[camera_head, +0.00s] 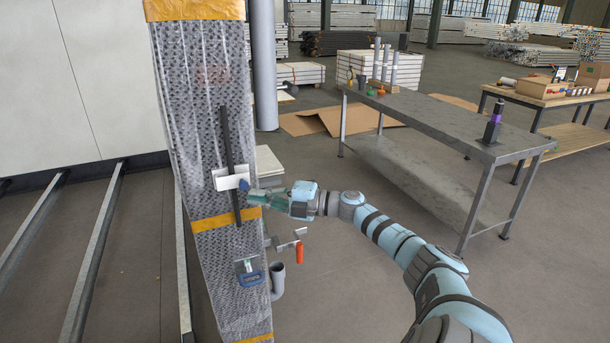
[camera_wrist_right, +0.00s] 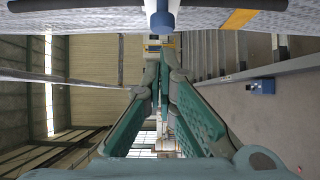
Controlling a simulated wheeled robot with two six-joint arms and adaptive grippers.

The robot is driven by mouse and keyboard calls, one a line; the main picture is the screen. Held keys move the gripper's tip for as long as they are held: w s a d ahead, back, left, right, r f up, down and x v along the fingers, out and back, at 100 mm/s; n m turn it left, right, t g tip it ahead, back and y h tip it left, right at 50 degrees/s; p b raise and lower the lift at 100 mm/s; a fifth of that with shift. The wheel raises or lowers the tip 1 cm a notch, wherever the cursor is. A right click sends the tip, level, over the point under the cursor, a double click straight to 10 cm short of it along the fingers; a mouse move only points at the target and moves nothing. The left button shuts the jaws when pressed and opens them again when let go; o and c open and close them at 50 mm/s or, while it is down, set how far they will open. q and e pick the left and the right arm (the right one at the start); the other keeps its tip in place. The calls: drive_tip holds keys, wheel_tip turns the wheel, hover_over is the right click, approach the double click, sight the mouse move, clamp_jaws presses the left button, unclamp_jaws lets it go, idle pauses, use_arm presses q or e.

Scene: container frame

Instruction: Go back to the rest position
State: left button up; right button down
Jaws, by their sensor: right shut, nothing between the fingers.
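My right gripper (camera_head: 254,198) is shut and empty, in front of the wrapped column (camera_head: 195,110). A white block with a blue knob (camera_head: 244,185) sits across a black vertical bar (camera_head: 228,130) on the column. The gripper tips are close beside the knob; I cannot tell from the head view whether they touch. In the right wrist view my green fingers (camera_wrist_right: 157,85) converge, and the blue knob (camera_wrist_right: 161,20) shows at the top, apart from them. My left gripper is not in view.
Lower on the column are a blue-handled clamp (camera_head: 250,277) and a red-handled valve (camera_head: 299,252) beside a grey pipe (camera_head: 278,282). A metal table (camera_head: 440,115) stands to the right, with a wooden one (camera_head: 560,97) behind.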

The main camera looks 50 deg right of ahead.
drive_tip(key=w+d+v, duration=0.1)
drive_tip(key=d+v, duration=0.1)
drive_tip(key=v, duration=0.8)
